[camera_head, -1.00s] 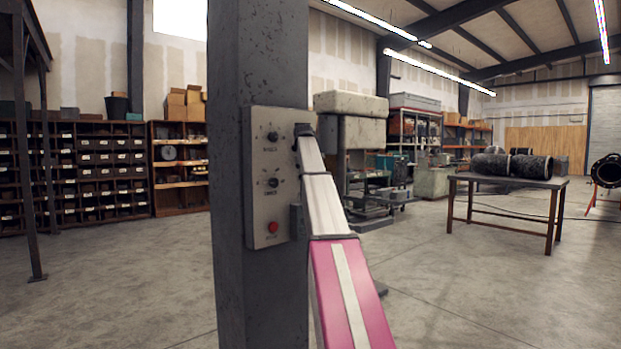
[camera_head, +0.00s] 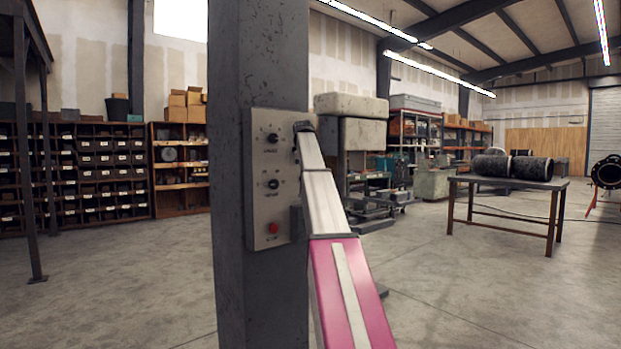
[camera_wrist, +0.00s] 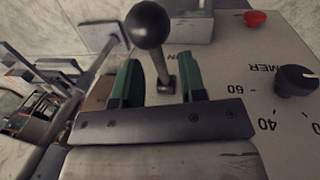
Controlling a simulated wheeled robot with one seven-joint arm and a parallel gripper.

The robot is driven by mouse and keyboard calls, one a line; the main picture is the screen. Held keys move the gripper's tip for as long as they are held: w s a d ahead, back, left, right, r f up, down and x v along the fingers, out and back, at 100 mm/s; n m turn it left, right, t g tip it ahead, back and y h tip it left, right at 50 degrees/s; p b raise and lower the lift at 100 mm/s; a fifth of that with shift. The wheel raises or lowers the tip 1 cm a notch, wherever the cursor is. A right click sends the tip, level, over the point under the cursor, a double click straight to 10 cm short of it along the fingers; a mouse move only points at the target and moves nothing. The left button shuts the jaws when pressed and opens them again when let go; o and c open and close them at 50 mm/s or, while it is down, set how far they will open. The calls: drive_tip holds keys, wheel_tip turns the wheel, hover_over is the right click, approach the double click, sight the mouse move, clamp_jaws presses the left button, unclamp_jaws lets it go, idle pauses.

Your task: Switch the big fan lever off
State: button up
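The lever, a black ball (camera_wrist: 147,25) on a thin metal stem, stands out from the grey control panel (camera_wrist: 230,60) in the wrist view. My gripper (camera_wrist: 162,78) is open, with one green finger on either side of the lever's stem. There are gaps between the stem and both fingers, and I see no firm grip. In the head view my gripper (camera_head: 303,127) is at the upper right edge of the panel (camera_head: 262,205). The lever is not discernible there behind my arm.
The panel is fixed to a dark steel column (camera_head: 250,60). It carries dark knobs, including a timer knob (camera_wrist: 296,80), and a red button (camera_wrist: 256,18). A table (camera_head: 510,183) with black pipe stands at the right.

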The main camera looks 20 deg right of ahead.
wheel_tip(320, 180, up, 8)
drive_tip(key=a, duration=0.1)
drive_tip(key=shift+s+a+r, duration=0.15)
drive_tip(key=shift+s+a, duration=0.05)
drive_tip(key=shift+a, duration=0.05)
